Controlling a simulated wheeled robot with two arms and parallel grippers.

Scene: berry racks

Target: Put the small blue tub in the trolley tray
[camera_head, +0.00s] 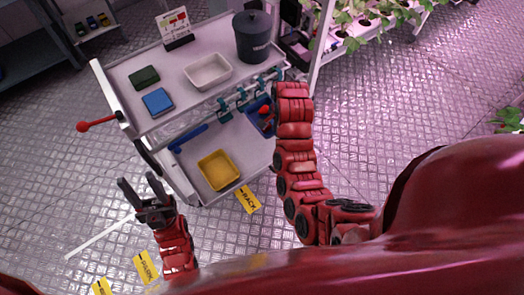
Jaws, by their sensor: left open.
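A small blue tub (253,117) sits on the trolley's lower shelf at its right side. It has something red in or over it, and my right arm partly hides it. A white tray (194,81) stands on the trolley's upper deck (190,111). My left gripper (137,183) is open and empty, left of the trolley's lower front corner and apart from it, with its fingers pointing up in the picture. My right arm reaches up along the trolley's right side; its gripper does not show.
A yellow tub (218,170) is on the lower shelf. A red-knobbed lever (84,126) sticks out left.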

